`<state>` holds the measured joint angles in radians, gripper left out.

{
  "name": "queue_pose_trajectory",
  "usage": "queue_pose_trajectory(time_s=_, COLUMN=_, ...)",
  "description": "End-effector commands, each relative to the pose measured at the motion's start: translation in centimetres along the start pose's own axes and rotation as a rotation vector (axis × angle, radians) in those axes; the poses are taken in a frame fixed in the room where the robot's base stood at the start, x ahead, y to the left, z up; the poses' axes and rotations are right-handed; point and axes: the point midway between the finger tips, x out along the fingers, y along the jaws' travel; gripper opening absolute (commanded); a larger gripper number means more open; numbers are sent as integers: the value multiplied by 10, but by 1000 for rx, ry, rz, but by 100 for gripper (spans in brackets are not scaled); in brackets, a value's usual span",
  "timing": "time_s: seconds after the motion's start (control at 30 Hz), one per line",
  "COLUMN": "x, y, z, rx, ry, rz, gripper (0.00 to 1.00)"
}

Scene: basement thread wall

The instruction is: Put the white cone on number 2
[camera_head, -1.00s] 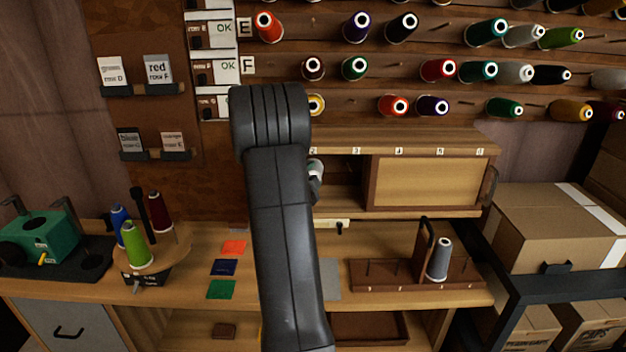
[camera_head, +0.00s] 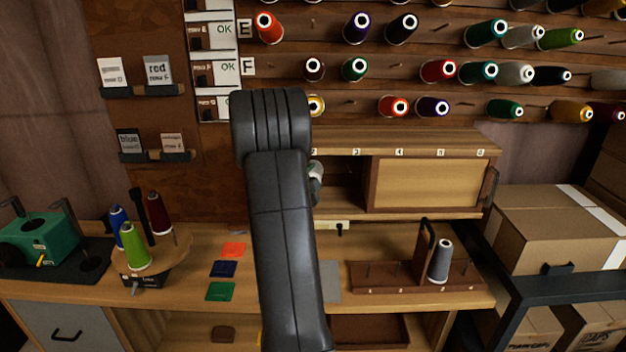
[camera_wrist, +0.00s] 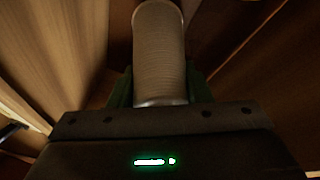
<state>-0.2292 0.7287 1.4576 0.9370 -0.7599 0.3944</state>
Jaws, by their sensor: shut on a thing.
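In the wrist view, a white cone (camera_wrist: 159,50) of thread, looking cream in the dim light, stands between the dark green fingers of my gripper (camera_wrist: 159,92). The gripper is shut on it near its close end. In the head view my own arm hides the gripper. A small pale and grey shape (camera_head: 316,183) shows at the arm's right edge, in front of the shelf; I cannot tell if it is the cone or part of my wrist. The label for number 2 (camera_head: 313,152) is on the shelf's top edge, partly behind my arm.
Labels 3 and up continue right along the shelf (camera_head: 420,139), above a tan panel (camera_head: 428,183). A peg rack (camera_head: 400,283) with a grey cone (camera_head: 440,260) stands on the bench. A round stand (camera_head: 170,250) with coloured cones is left.

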Motion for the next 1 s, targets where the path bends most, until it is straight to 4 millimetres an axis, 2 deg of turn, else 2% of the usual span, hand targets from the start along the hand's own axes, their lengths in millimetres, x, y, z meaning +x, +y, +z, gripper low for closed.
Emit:
queue_pose_trajectory(time_s=0.3, x=0, y=2, z=0, rx=-1, ry=-2, rz=4, gripper=14)
queue_pose_trajectory(time_s=0.33, x=0, y=2, z=1, rx=-1, ry=-2, rz=4, gripper=48)
queue_pose_trajectory(time_s=0.43, x=0, y=2, z=0, rx=-1, ry=-2, rz=4, gripper=68)
queue_pose_trajectory(time_s=0.77, x=-2, y=2, z=1, rx=-1, ry=-2, rz=3, gripper=70)
queue_pose_trajectory(time_s=0.87, x=-9, y=2, z=1, rx=0, ry=-3, rz=2, gripper=70)
queue_pose_trajectory(time_s=1.0, x=-32, y=2, z=2, rx=1, ry=-3, rz=2, gripper=70)
